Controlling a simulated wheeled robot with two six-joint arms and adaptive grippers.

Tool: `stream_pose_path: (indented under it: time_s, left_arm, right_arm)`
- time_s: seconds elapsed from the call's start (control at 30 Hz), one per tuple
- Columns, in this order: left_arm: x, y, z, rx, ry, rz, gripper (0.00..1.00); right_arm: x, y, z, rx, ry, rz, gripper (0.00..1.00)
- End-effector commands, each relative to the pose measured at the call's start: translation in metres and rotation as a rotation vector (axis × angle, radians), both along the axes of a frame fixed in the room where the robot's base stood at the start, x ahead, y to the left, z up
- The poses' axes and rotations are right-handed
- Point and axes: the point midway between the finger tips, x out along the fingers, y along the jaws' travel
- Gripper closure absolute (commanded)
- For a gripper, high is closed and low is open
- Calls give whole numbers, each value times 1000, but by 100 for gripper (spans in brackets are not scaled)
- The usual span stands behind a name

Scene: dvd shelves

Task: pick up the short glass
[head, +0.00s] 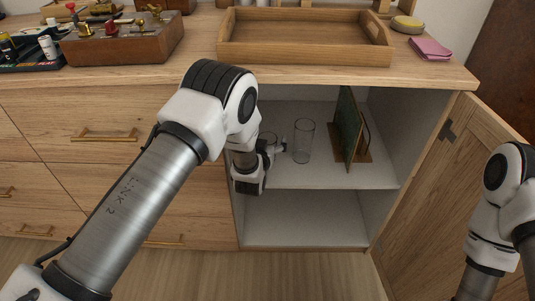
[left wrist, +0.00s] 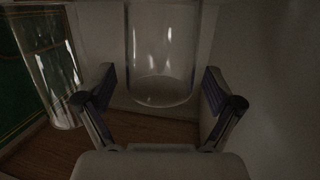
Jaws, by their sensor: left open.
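The short glass (head: 268,137) stands on the upper shelf of the open cabinet, partly hidden behind my left arm and gripper. A taller clear glass (head: 303,142) stands to its right. My left gripper (head: 280,148) reaches into the cabinet, open, beside the short glass. In the left wrist view a clear glass (left wrist: 160,55), seemingly the short one, appears between the spread fingers of the gripper (left wrist: 160,92); one end is cut off by the frame. I cannot tell whether the fingers touch it. Another glass (left wrist: 50,75) shows at the left. My right gripper is out of view.
A green panel (head: 348,128) stands upright on a wooden base right of the glasses. The cabinet door (head: 450,185) is swung open at right. A wooden tray (head: 305,55), a brown box (head: 125,45) and a pink cloth (head: 430,49) rest on the countertop. The lower shelf is empty where visible.

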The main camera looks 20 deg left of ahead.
Motion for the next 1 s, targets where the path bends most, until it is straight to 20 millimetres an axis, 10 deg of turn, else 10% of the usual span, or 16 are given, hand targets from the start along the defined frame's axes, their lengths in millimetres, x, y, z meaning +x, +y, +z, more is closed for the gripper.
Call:
stream_pose_path:
  time_s: [0.17,0.43,1.0]
  left_arm:
    - [0,0,1,0,1,0,8]
    - [0,0,0,0,1,0,100]
    - [0,0,33,0,-3,-1,100]
  right_arm:
    - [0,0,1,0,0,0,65]
    - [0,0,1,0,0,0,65]
    - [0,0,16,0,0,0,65]
